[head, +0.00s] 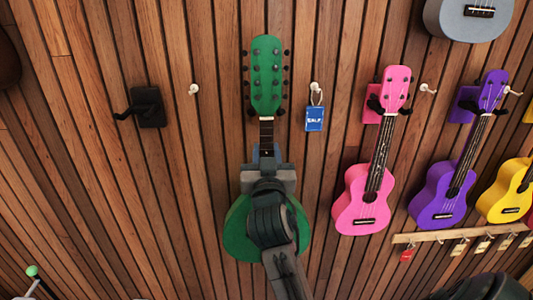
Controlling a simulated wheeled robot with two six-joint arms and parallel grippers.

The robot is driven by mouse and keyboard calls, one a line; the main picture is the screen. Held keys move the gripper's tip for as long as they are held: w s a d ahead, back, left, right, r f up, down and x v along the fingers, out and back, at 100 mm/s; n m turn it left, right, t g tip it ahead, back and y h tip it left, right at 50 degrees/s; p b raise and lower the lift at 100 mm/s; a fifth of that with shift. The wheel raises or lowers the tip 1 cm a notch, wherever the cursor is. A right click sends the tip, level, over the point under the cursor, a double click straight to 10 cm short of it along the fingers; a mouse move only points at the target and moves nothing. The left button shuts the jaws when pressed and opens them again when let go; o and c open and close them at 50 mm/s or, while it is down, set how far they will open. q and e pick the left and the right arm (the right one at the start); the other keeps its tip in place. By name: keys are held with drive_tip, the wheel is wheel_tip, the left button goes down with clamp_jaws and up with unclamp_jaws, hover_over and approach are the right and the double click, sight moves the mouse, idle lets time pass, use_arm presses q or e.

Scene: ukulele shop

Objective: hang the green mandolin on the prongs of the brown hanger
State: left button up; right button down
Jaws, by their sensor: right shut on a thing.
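The green mandolin (267,85) is upright in the middle of the head view, headstock up, in front of the slatted wall. My right gripper (267,168) is shut on its neck, just above the body. My gripper and arm hide much of the body and lower neck. No hanger that is clearly brown shows. An empty, very dark two-pronged hanger (150,107) is on the wall to the left, apart from the mandolin. Whether a hanger is behind the headstock is hidden. My left gripper is not in view.
A pink ukulele (362,213) and a purple ukulele (436,197) hang to the right, with a yellow one (508,194) beyond. A blue tag (314,119) hangs near the headstock. A wooden rail (455,234) is below. The wall around the dark hanger is mostly clear.

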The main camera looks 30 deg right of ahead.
drive_tip(key=shift+w+r, duration=0.1)
drive_tip(key=shift+f+b+x, duration=0.2)
drive_tip(key=shift+b+x, duration=0.05)
drive_tip(key=shift+x, duration=1.1)
drive_tip(key=shift+f+b+x, duration=0.2)
drive_tip(key=shift+x, duration=1.1)
drive_tip(key=shift+d, duration=0.1)
drive_tip(key=shift+f+b, duration=0.8)
drive_tip(key=shift+f, duration=0.15)
drive_tip(key=c, duration=1)
unclamp_jaws()
drive_tip(key=shift+o, duration=0.2)
drive_tip(key=shift+f, duration=0.1)
drive_tip(key=shift+v, duration=1.05)
